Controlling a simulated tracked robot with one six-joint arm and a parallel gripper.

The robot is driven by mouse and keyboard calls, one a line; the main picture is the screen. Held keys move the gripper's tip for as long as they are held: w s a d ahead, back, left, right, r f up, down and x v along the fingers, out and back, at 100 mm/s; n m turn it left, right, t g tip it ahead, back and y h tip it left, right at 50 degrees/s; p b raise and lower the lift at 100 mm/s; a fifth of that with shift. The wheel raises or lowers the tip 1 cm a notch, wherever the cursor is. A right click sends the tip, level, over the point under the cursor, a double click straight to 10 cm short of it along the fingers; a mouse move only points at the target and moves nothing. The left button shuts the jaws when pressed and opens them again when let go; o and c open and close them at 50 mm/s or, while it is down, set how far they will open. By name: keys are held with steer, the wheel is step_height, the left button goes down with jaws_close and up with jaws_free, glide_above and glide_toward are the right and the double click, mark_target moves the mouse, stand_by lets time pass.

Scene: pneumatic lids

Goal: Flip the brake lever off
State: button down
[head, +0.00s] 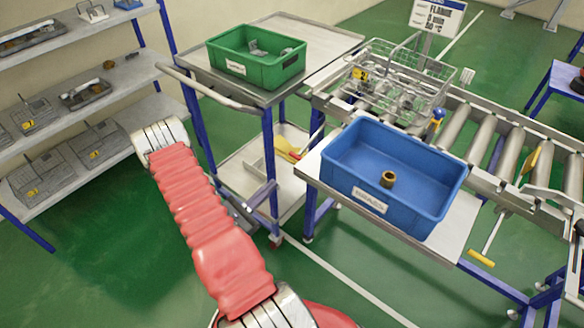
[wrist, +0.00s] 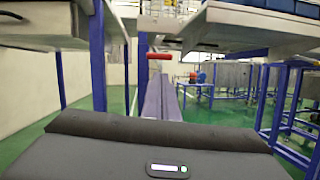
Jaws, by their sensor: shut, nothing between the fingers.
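In the wrist view a short red crossbar handle (wrist: 160,56) shows just beyond my fingertips, beneath a tabletop edge. It looks like the brake lever, but its position, on or off, cannot be read. My gripper (wrist: 163,80) points forward with its two long grey-purple fingers shut together and empty. A small gap seems to lie between the tips and the red handle; contact cannot be judged.
The trolley (head: 335,38) carries a green crate (head: 257,56). A blue crate (head: 345,140) with a brass-coloured part stands before the roller conveyor (head: 487,135). Blue legs (wrist: 97,70) stand near my gripper on the left. Shelves (head: 75,45) stand at the left.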

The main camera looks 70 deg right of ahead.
steer(key=f+n, duration=0.1)
steer(key=s+f+n+t+h, duration=0.1)
steer(key=f, duration=0.1)
steer(key=f+t, duration=0.1)
steer(key=f, duration=0.1)
steer(key=shift+s+d+f+n+h, duration=0.1)
steer(key=shift+s+n+h, duration=0.1)
steer(key=shift+n+h, duration=0.15)
steer(key=s+d+r, duration=0.3)
steer(key=d+r, duration=0.4)
steer(key=d, duration=0.1)
steer(key=shift+s+d+r, duration=0.15)
steer(key=shift+s, duration=0.25)
stand_by(0.6)
